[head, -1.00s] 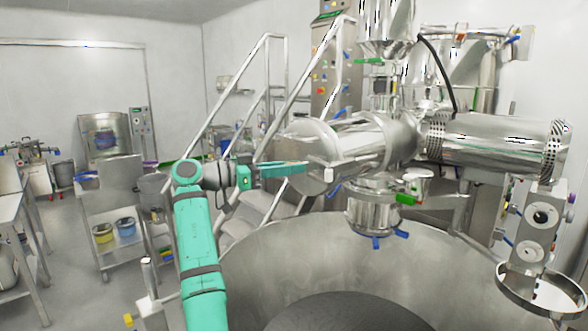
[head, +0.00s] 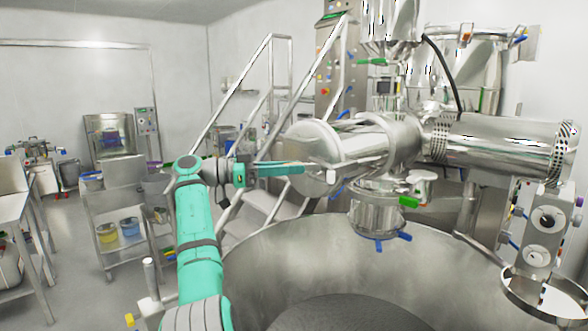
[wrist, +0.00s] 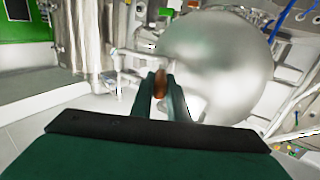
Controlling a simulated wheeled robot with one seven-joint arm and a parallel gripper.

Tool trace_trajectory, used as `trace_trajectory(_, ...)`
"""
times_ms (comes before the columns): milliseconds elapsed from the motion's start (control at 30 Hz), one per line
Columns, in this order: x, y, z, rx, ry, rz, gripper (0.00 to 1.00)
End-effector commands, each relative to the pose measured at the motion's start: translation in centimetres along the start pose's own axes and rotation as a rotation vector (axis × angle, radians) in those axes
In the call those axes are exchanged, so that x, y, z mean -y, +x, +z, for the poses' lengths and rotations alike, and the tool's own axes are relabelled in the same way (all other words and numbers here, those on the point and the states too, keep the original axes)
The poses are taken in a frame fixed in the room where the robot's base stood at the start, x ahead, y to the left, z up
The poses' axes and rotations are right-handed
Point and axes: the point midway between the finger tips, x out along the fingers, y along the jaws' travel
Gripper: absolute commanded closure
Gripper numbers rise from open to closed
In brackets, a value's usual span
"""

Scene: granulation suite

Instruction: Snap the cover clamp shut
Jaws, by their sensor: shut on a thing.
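The round steel cover (head: 312,150) closes the near end of a horizontal steel cylinder (head: 365,146). The wrist view shows it as a large pale disc (wrist: 215,62) to the right of the fingers. My gripper (head: 312,168) reaches across the cover from the left, its teal fingers pointing right. In the wrist view, my gripper (wrist: 159,92) is shut on a small orange-brown piece (wrist: 160,84) beside the cover's left edge, apparently the clamp's handle. The fingers hide part of it. Whether the clamp is latched cannot be told.
A wide steel bowl (head: 265,262) lies below the cylinder. A railed stair (head: 262,192) stands behind my arm. A steel cart with pots (head: 118,258) is at left. A valve with blue handles (head: 378,222) hangs under the cylinder.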

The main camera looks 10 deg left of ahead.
Motion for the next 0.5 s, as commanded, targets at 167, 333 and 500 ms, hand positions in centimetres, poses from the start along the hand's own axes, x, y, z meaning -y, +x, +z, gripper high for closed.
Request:
trace_trajectory(167,-0.12,0.22,0.36,0.008,-0.004,0.008,1.00)
trace_trajectory(333,-0.11,0.23,0.38,0.008,-0.004,0.007,0.76)
trace_trajectory(500,-0.06,0.14,0.25,0.005,-0.003,0.005,0.67)
